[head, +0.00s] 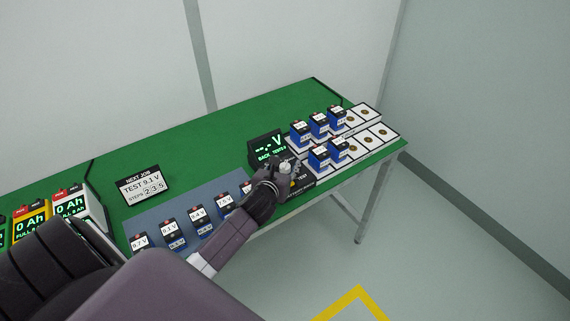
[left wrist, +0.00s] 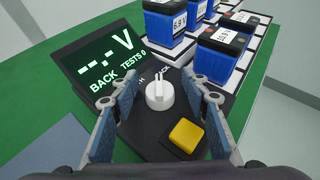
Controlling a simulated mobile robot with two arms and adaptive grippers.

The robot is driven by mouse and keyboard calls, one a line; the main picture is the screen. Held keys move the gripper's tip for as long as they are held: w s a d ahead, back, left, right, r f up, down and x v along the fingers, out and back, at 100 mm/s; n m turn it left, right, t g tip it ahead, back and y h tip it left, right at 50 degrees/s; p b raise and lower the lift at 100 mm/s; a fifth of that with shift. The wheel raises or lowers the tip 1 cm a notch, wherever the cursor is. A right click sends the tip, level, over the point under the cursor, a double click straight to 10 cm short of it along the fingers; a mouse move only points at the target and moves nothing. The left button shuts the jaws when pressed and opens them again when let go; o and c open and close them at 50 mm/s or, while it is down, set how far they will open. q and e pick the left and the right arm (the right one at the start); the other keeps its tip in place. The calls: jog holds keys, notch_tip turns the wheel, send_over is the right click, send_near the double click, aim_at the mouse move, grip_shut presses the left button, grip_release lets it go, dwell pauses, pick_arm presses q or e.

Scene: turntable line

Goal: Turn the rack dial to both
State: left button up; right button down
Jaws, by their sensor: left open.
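The rack dial (left wrist: 159,95) is a white round knob with a raised grip, on a black control panel (left wrist: 137,133). In the head view the dial (head: 285,168) shows at the gripper's tip. My left gripper (left wrist: 163,107) is open, with one finger on each side of the dial; I cannot tell whether they touch it. The display (left wrist: 98,66) reads "--.- V", "BACK" and "TESTS 0". It also shows in the head view (head: 267,148). The dial's labels are mostly hidden. My right gripper is not in view.
A yellow button (left wrist: 187,134) sits close to the dial, near the right finger. Blue batteries (left wrist: 221,53) stand in the white rack (head: 379,131) behind. More batteries stand on the blue-grey mat (head: 190,205). A sign (head: 142,186) reads "TEST 9.1 V", "STEPS 2 3 5".

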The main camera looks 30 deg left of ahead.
pick_arm(q)
jog(key=shift+a, duration=0.1)
jog(key=shift+c, duration=1)
grip_shut()
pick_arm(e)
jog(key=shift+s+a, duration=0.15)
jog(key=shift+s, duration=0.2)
